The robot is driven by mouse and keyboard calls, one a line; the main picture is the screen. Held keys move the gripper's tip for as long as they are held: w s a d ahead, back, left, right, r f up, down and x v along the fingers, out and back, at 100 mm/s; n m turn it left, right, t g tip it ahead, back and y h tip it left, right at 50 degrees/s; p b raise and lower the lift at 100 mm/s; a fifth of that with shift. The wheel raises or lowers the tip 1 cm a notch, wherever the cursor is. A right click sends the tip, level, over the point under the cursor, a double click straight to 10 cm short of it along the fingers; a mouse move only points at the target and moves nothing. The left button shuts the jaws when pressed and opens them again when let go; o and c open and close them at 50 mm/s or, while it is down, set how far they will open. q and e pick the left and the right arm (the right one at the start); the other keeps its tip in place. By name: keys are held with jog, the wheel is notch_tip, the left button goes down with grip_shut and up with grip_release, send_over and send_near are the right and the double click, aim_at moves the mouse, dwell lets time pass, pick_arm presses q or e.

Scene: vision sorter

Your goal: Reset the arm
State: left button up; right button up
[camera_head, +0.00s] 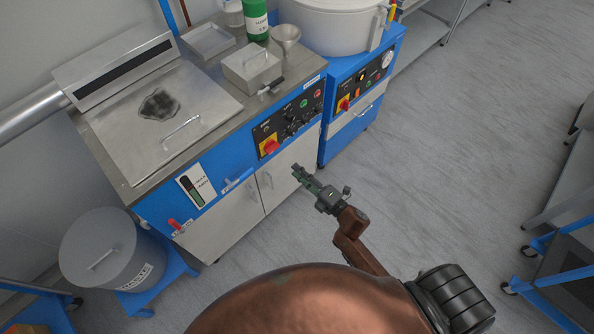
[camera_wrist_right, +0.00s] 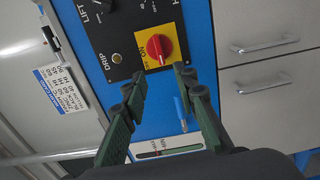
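My right gripper (camera_head: 305,176) reaches out in front of the blue and steel machine in the head view. In the right wrist view its two green fingers (camera_wrist_right: 157,88) stand apart with nothing between them, so it is open and empty. Past the fingertips, the red rotary switch on its yellow plate (camera_wrist_right: 157,48) shows on the control panel, and the gripper appears apart from it. The same red switch (camera_head: 269,146) shows in the head view. My left gripper is in neither view.
A grey lidded bin (camera_head: 98,248) stands on a blue dolly at left. Blue-framed carts (camera_head: 560,255) stand at right. The grey floor (camera_head: 460,150) between is clear.

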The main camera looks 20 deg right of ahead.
dwell(0.3)
jog(key=s+d+f+m+g+h+p, duration=0.1)
jog(key=s+d+f+m+g+h, duration=0.25)
jog(key=f, duration=0.65)
jog(key=s+d+f+m+g+p, duration=0.15)
jog(key=s+f+m, duration=0.25)
jog(key=s+f, duration=0.5)
jog(key=s+d+f+m+g+h+p, duration=0.15)
jog(key=s+d+f+m, duration=0.25)
jog(key=f, duration=0.8)
jog(key=s+d+f+m+g+h+p, duration=0.1)
jog(key=s+f+m+g, duration=0.2)
jog(key=s+f, duration=0.5)
jog(key=s+d+f+m+g+p, duration=0.1)
jog(key=s+f+m+g, duration=0.2)
jog(key=s, duration=0.9)
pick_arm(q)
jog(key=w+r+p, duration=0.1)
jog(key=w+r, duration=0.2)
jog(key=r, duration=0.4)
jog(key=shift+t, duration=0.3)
pick_arm(e)
jog(key=s+f+m+g, duration=0.1)
jog(key=s+f+g, duration=0.1)
jog(key=s, duration=0.8)
jog(key=s+a+f+m+g, duration=0.1)
jog(key=s+f+m+g, duration=0.1)
jog(key=s, duration=0.8)
jog(key=shift+s+f, duration=0.3)
jog(key=shift+f, duration=0.25)
